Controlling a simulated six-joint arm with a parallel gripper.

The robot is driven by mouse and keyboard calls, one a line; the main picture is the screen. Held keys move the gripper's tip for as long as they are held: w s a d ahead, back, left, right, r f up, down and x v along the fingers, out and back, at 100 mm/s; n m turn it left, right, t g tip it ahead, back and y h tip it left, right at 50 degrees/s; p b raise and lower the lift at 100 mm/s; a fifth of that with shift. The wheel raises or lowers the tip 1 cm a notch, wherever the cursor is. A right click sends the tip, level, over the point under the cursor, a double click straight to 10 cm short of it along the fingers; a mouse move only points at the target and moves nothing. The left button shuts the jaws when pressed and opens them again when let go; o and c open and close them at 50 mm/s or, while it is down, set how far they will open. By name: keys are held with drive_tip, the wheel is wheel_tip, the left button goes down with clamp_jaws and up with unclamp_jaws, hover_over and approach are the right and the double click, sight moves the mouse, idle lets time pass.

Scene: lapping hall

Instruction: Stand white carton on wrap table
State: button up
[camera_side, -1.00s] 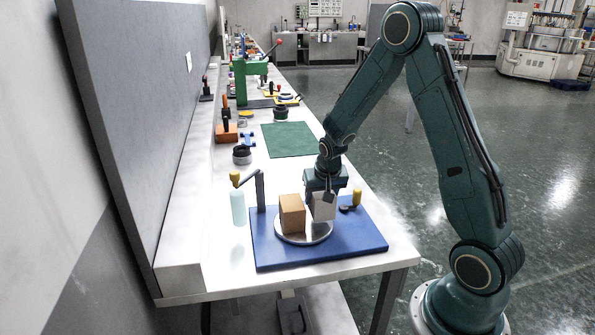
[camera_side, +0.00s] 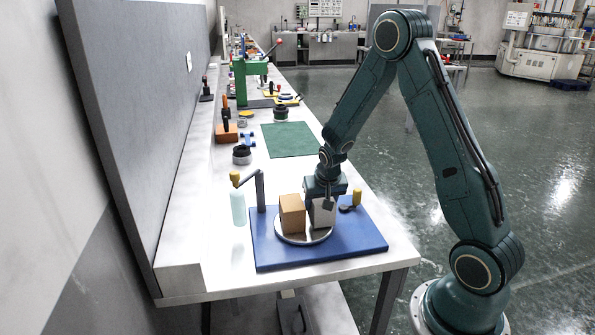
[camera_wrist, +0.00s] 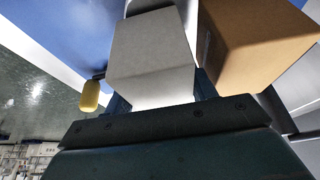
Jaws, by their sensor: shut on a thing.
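The white carton (camera_side: 323,213) is at the right part of the round metal wrap table (camera_side: 304,239), low over it or on it; I cannot tell if its base touches. My gripper (camera_side: 324,199) comes down from above and is shut on the white carton. In the wrist view the carton (camera_wrist: 152,55) sits between the fingers of my gripper (camera_wrist: 160,97). It looks upright. A brown carton (camera_side: 292,214) stands on the wrap table just left of it, also close by in the wrist view (camera_wrist: 250,40).
The wrap table sits on a blue base (camera_side: 350,245). Another yellow knob (camera_side: 357,197) is close on the right. A green mat (camera_side: 291,139) lies clear behind.

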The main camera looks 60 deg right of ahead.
drive_tip(key=shift+f, duration=0.3)
drive_tip(key=o, duration=1.1)
drive_tip(key=shift+o, duration=0.2)
drive_tip(key=shift+c, duration=0.5)
drive_tip(key=shift+c, duration=1.1)
drive_tip(key=shift+r, duration=0.15)
drive_tip(key=shift+r, duration=3.85)
